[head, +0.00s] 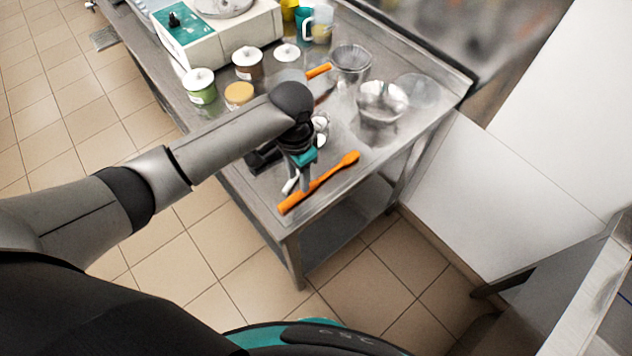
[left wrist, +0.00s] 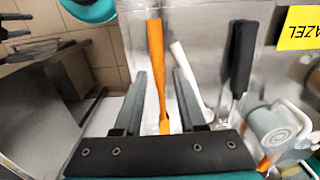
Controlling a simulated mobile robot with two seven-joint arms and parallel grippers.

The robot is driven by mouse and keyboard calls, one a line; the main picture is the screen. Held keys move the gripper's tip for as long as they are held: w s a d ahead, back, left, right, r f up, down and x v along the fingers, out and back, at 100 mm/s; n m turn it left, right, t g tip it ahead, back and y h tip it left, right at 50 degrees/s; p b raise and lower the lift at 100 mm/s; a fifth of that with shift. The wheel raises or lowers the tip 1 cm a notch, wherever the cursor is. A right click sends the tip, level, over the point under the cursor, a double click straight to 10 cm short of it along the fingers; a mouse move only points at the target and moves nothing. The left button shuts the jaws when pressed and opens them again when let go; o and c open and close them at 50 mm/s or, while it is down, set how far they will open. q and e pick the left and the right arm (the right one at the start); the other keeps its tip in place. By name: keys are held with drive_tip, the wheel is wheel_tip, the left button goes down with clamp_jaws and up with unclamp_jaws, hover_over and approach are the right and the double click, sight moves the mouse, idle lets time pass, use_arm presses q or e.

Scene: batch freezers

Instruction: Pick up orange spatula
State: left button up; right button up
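The orange spatula (head: 332,173) lies on the steel table near its front corner in the head view. In the left wrist view the orange spatula (left wrist: 155,50) runs lengthwise between the two fingers. My left gripper (head: 299,184) points down over the middle of the spatula. In the left wrist view my left gripper (left wrist: 161,76) has its fingers apart on either side of the spatula, with gaps to it. Whether the fingertips are level with it is hard to tell. My right gripper is not in view.
A white utensil (left wrist: 186,72) and a black-handled tool (left wrist: 242,58) lie close beside the spatula. Metal bowls (head: 381,103), lidded jars (head: 200,86) and another orange handle (head: 318,71) are farther back. The steel table's (head: 337,197) front edge is close to the spatula.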

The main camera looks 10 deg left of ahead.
sight(319, 180)
use_arm(q)
drive_tip(key=shift+w+d+f+b, duration=0.1)
drive_tip(key=shift+d+f+b, duration=0.15)
drive_tip(key=shift+f, duration=1.1)
drive_tip(key=shift+w+d+f+b, duration=0.1)
drive_tip(key=shift+f+b, duration=0.1)
drive_tip(key=shift+f, duration=1.15)
clamp_jaws()
